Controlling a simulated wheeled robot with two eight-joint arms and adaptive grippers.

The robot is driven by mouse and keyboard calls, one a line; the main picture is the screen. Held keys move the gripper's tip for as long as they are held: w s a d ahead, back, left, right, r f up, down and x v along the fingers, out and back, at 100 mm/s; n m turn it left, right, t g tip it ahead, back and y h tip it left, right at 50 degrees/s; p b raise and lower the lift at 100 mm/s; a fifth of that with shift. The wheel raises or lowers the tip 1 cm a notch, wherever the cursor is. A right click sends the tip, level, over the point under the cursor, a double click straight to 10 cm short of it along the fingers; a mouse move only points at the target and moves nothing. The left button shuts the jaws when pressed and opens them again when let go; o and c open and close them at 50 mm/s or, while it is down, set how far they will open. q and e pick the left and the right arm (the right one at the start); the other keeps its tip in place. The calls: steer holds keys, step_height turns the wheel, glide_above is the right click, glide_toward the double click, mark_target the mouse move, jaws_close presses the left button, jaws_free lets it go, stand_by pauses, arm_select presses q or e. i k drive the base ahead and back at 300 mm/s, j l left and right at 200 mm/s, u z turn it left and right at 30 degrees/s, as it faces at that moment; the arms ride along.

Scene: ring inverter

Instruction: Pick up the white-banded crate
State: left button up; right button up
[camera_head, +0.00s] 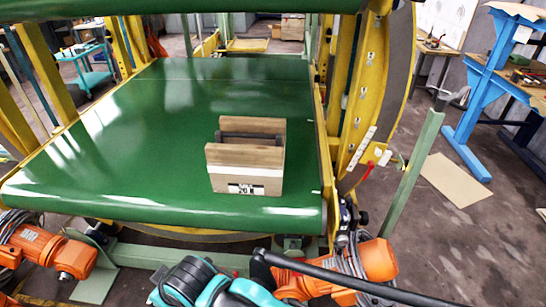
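The white-banded crate (243,171) is a small wooden box on the green conveyor belt (130,135), right of centre near the belt's front end. Neither of my grippers can be made out in the head view.
A yellow ring frame (355,100) rises along the belt's right side, with yellow posts at left. Orange motors (70,258) sit below the front edge. A teal machine part and black bar are at bottom centre. Blue workbenches stand at right. The belt around the crate is clear.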

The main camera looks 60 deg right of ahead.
mark_target(247, 157)
steer(key=i+z, duration=0.1)
steer(key=z, duration=0.3)
steer(key=i+z, duration=0.1)
steer(key=z, duration=0.35)
steer(key=i+j+z, duration=0.1)
steer(key=z, duration=0.3)
steer(key=j+z, duration=0.1)
steer(key=z, duration=0.3)
steer(key=i+j+z, duration=0.1)
steer(key=z, duration=0.3)
